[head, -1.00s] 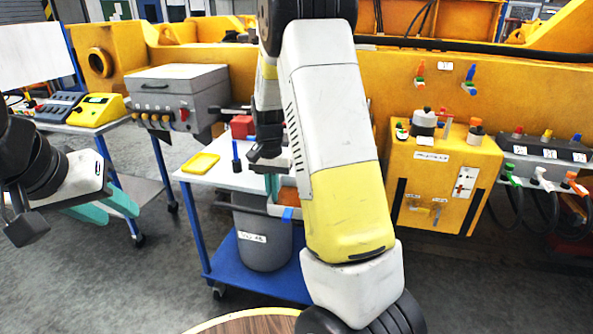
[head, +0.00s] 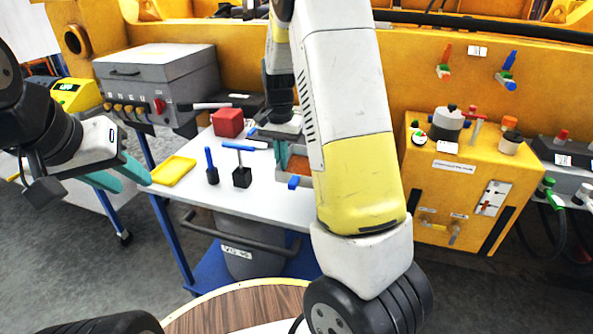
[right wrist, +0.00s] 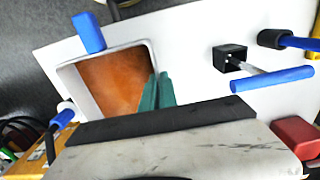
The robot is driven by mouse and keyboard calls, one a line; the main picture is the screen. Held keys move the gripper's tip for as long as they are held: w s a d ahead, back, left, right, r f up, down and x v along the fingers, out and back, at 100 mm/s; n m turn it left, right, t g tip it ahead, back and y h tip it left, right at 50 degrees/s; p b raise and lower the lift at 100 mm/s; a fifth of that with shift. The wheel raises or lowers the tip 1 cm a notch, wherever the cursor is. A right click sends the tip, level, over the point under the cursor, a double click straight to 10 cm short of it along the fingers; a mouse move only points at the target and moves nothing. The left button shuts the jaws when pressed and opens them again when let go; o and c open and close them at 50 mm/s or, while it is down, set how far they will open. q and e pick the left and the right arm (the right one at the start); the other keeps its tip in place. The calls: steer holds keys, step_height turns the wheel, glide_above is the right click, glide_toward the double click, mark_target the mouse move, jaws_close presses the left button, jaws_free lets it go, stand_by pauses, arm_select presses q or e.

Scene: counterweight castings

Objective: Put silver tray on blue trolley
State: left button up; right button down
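The silver tray (right wrist: 63,75) has a thin metal rim, an orange-brown inside and a blue part at one corner. In the head view the tray (head: 298,164) is largely hidden behind my right arm. It is over the white top of the blue trolley (head: 225,276); I cannot tell whether it touches the top. My right gripper (right wrist: 157,92) has its teal fingers close together on the tray's rim; it also shows in the head view (head: 279,155). My left gripper (head: 120,175) is open and empty, left of the trolley.
On the trolley top are a yellow dish (head: 173,171), a red block (head: 228,122), a blue-handled tool in a black block (head: 241,175) and another blue-handled tool (head: 211,168). A grey bin (head: 238,262) stands below. A yellow cabinet (head: 445,190) is at right.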

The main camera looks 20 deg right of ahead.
mark_target(284, 195)
steer(key=shift+w+d+f, duration=0.15)
steer(key=shift+w+f, duration=0.1)
step_height(284, 195, down, 10)
steer(key=shift+w+d+r, duration=0.1)
steer(key=shift+r, duration=0.15)
steer(key=c, duration=1.7)
jaws_free()
steer(key=shift+f, duration=0.1)
